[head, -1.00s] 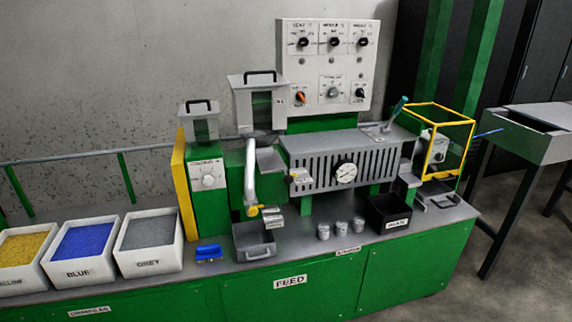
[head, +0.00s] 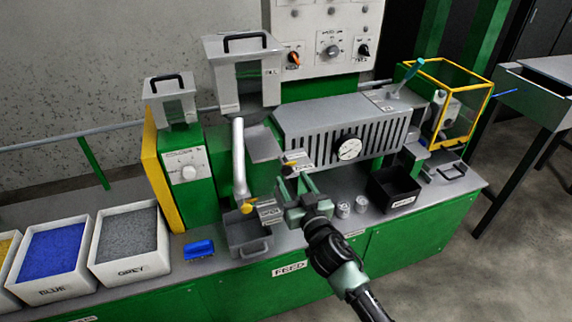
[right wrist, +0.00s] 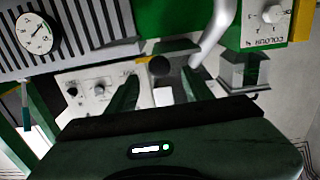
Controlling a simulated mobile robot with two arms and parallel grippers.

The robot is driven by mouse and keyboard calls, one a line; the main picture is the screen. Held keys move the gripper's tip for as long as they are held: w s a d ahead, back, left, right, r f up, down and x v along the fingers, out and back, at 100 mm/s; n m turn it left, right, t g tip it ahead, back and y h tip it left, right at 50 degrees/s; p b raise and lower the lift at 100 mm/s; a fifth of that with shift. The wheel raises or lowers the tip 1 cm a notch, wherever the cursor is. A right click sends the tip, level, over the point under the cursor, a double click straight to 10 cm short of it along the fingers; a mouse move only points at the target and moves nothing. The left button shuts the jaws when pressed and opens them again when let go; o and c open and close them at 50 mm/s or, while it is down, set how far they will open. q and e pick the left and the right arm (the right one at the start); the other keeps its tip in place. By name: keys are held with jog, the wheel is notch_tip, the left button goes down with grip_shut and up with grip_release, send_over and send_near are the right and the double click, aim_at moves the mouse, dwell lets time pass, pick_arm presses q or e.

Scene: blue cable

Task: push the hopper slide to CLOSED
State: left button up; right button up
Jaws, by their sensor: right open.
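The hopper (head: 243,70) is a grey box with a black handle, above the green machine. A grey plate (head: 265,143) sticks out below it; I cannot tell whether this is the slide. Small plates with yellow marks (head: 296,161) sit at the barrel's left end, their lettering too small to read. My right gripper (head: 294,181) is open and empty, in front of these plates, its fingers pointing at the machine. In the right wrist view a dark round knob (right wrist: 159,67) shows beyond and between the open fingers (right wrist: 160,94). My left gripper is not in view.
A white bent pipe (head: 239,160) stands left of the gripper, above a grey tray (head: 247,245). Small cups (head: 343,209) and a black bin (head: 394,188) stand to the right. A blue object (head: 199,249) and granule boxes (head: 130,247) are left.

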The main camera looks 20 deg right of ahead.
aim_at(287, 172)
jog(key=w, duration=0.4)
jog(key=shift+w+a+f, duration=0.1)
jog(key=shift+w, duration=0.6)
jog(key=c, duration=0.9)
grip_shut()
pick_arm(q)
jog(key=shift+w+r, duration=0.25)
pick_arm(e)
jog(key=shift+f, duration=0.1)
